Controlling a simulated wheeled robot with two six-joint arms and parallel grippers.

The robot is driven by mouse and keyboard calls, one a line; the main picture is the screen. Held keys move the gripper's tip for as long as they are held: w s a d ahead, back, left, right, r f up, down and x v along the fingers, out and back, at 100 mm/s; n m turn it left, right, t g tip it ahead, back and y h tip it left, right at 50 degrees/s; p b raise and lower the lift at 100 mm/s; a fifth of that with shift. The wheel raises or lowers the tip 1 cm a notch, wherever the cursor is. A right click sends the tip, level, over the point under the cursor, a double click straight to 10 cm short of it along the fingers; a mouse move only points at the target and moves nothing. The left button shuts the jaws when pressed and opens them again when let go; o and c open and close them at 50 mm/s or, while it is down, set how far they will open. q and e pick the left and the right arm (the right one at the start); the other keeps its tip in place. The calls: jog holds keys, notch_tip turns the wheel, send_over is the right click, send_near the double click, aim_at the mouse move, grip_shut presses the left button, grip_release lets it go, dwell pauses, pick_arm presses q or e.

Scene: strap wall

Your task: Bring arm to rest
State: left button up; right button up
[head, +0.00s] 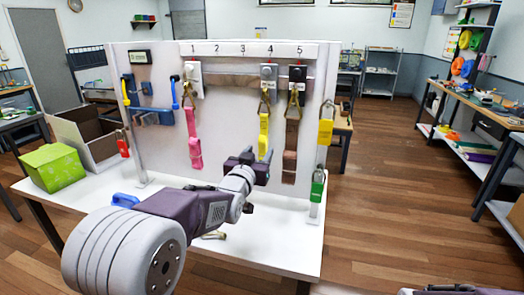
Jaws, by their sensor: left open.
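My left arm reaches in from the lower left over the white table (285,250). My left gripper (250,160) is open in front of the white strap board (228,140), and I see nothing between its jaws. It stands left of and partly in front of the lower end of the yellow strap (264,125) under number 4. A pink strap (193,135) hangs under number 1 and a brown strap (291,145) under number 5. At the bottom right edge only a piece of my other arm shows; my right gripper is not in view.
A green box (52,168) and an open cardboard box (88,133) are at the left. A blue item (125,200) and a small brass piece (214,235) lie on the table near my left arm. Floor at right is clear.

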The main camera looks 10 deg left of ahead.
pick_arm(q)
jog(key=s+r+p, duration=0.4)
jog(key=s+p, duration=0.1)
jog(key=p, duration=0.1)
jog(key=s+f+g+p, duration=0.4)
jog(key=s+f+g, duration=1.2)
jog(key=s+f, duration=0.8)
jog(key=s, duration=0.3)
jog(key=shift+n+g, duration=0.3)
jog(key=shift+a, duration=0.1)
